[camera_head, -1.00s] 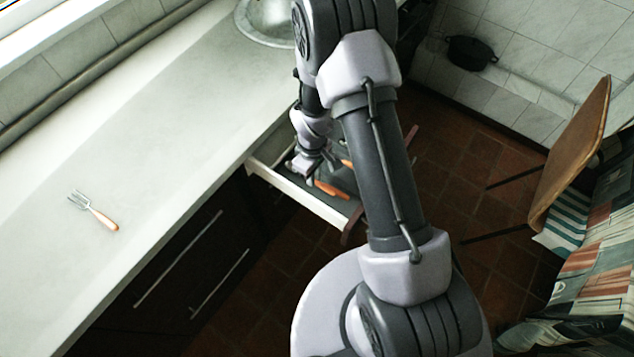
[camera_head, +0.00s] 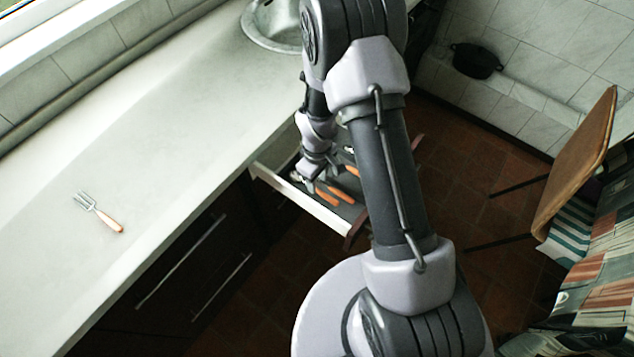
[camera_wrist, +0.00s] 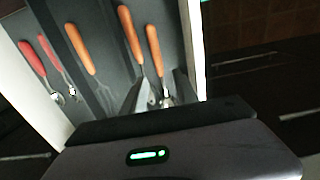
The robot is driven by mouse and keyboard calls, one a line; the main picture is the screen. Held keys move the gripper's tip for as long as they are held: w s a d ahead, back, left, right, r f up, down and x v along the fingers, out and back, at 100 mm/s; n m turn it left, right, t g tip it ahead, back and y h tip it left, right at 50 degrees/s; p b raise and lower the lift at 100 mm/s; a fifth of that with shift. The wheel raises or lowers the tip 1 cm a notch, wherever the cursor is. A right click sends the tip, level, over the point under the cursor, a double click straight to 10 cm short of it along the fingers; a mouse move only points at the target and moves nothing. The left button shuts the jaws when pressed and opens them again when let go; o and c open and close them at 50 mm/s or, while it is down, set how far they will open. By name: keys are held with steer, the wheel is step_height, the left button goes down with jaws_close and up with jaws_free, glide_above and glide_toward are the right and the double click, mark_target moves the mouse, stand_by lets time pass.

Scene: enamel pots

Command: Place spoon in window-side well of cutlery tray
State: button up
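The cutlery tray (camera_wrist: 107,18) is dark grey and sits inside an open drawer. My gripper (camera_head: 308,180) is low in the drawer at its counter end. In the wrist view, my gripper's fingers (camera_wrist: 160,92) are apart at the right-hand well. Two orange-handled utensils (camera_wrist: 129,32) (camera_wrist: 153,48) lie side by side there, their metal ends between the fingers. Those ends are partly hidden, so I cannot tell which is the spoon. Another orange-handled utensil (camera_wrist: 82,48) lies in the middle, and two red-handled utensils (camera_wrist: 32,57) (camera_wrist: 48,50) lie at the left.
A fork (camera_head: 97,211) with an orange handle lies on the pale counter (camera_head: 165,130), which is otherwise mostly clear. A round metal sink (camera_head: 270,25) is at the back. A wooden chair (camera_head: 580,160) and a black pot (camera_head: 475,60) are to the right.

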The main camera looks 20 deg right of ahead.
steer(key=s+a+r+m+t+p, duration=0.1)
steer(key=s+r+m, duration=0.15)
steer(key=r, duration=1.15)
steer(key=s+r+m+t+p, duration=0.1)
steer(key=r+m+t, duration=0.15)
steer(key=r, duration=1.15)
steer(key=s+a+r+m+t+y, duration=0.2)
steer(key=s+r+m, duration=0.4)
steer(key=s+r, duration=0.6)
steer(key=s+a, duration=0.1)
steer(key=s, duration=0.2)
steer(key=shift+r+m, duration=0.3)
steer(key=shift+a, duration=0.1)
